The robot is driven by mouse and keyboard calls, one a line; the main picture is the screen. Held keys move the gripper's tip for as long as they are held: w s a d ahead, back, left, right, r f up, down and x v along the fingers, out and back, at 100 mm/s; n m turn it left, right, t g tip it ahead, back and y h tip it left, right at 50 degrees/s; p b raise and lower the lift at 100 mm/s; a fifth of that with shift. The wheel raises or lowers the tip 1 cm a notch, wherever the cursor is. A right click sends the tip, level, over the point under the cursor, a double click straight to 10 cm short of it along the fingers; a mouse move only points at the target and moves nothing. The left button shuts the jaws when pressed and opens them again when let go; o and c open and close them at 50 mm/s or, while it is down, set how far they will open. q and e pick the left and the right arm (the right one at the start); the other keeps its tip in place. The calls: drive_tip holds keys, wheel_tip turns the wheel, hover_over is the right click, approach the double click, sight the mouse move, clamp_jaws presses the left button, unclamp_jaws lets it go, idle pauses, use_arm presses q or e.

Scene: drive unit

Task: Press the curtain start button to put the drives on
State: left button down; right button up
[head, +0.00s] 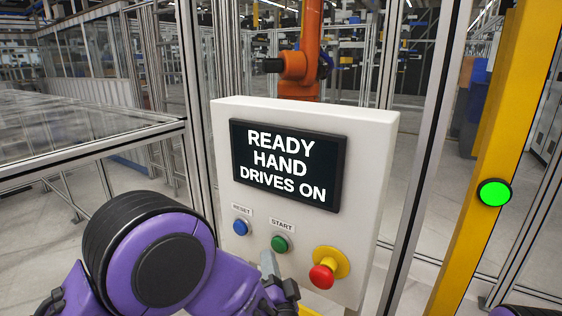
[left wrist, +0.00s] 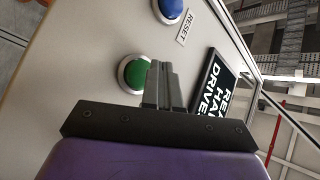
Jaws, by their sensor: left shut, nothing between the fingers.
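The green START button (head: 280,243) sits on the front of a white control box (head: 225,170), between the blue RESET button (head: 240,227) and a red emergency stop (head: 322,276) on a yellow base. The box's screen (head: 288,165) reads "READY HAND DRIVES ON". My left gripper (head: 268,262) is shut and empty, its fingertips just below and left of the green button. In the left wrist view the fingers (left wrist: 161,75) partly overlap the edge of the green button (left wrist: 131,75). I cannot tell whether they touch it. My right gripper is out of view.
A yellow post (head: 490,130) with a lit green lamp (head: 494,192) stands to the right. Metal-framed fencing runs left of and behind the box. An orange robot arm (head: 299,65) stands behind it. Grey floor shows between box and post.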

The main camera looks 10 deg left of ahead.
use_arm(q)
drive_tip(key=shift+s, duration=0.1)
drive_tip(key=s, duration=0.1)
drive_tip(key=s+a+p, duration=0.1)
drive_tip(key=s, duration=0.1)
drive_tip(key=s+a+p, duration=0.1)
drive_tip(key=s, duration=0.1)
drive_tip(key=shift+s, duration=0.2)
drive_tip(key=shift+w+d, duration=0.1)
idle(0.8)
